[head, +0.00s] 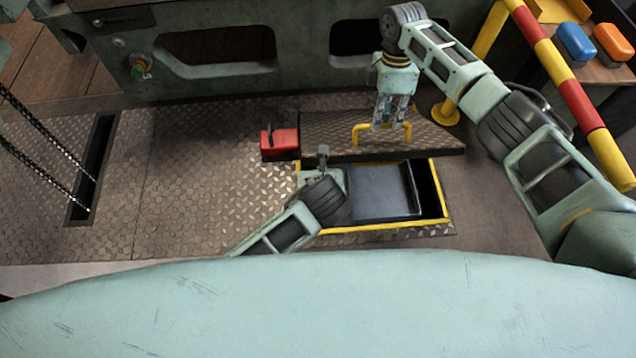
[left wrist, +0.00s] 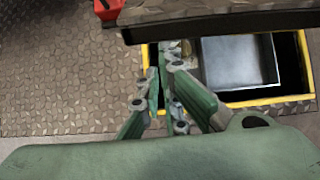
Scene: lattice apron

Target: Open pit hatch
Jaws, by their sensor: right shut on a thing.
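The pit hatch (head: 330,130) is a brown tread-plate lid with a yellow handle (head: 358,136). It stands off the floor, with its thick dark front edge across the back of the pit; its exact tilt is hard to tell. My right gripper (head: 386,124) points down and is shut on the yellow handle. The pit opening has a yellow rim (head: 385,229), and a dark grey tray (head: 385,195) shows inside. My left gripper (left wrist: 160,75) is over the left side of the rim, its fingers together with nothing seen between them. The lid's edge also shows in the left wrist view (left wrist: 220,24).
A red box (head: 280,141) sits on the floor beside the lid's left end. A yellow and red rail (head: 570,95) and a bench with blue (head: 575,43) and orange (head: 612,43) items stand at the right. Chains (head: 45,150) hang above a floor slot at left.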

